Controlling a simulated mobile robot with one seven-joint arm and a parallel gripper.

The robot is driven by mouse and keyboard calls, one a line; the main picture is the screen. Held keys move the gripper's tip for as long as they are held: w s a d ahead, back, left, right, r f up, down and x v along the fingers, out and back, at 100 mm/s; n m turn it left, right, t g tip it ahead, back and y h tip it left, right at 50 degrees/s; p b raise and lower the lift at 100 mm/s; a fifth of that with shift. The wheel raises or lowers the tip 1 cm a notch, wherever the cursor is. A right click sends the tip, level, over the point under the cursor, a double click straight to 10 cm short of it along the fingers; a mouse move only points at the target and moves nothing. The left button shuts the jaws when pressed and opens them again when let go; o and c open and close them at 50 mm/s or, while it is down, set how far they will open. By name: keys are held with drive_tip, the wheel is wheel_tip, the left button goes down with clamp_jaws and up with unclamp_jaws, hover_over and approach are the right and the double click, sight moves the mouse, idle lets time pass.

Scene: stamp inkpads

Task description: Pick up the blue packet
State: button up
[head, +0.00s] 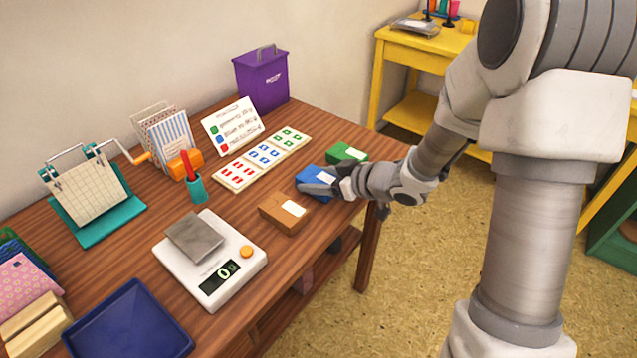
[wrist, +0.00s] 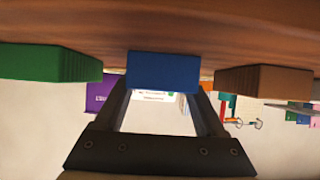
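The blue packet (head: 316,181) lies on the wooden table near its right edge, between a green packet (head: 347,153) and a brown packet (head: 284,212). My gripper (head: 328,187) is low at the blue packet, with a dark finger along its near side. In the wrist view, which looks upside down, the blue packet (wrist: 162,72) is straight ahead, between the fingertips of my gripper (wrist: 164,92). The fingers are wide apart, about the packet's width. Whether they touch its sides is not clear. The packet appears to rest on the table.
The green packet (wrist: 48,63) and brown packet (wrist: 262,80) flank the blue one closely. A stamp card (head: 262,156) lies behind it. A white scale (head: 240,268) reading 0 and a dark blue tray (head: 128,325) stand in front left. A purple bin (head: 262,78) is at the back.

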drive_tip(key=c, duration=0.8)
drive_tip(key=shift+r, duration=0.15)
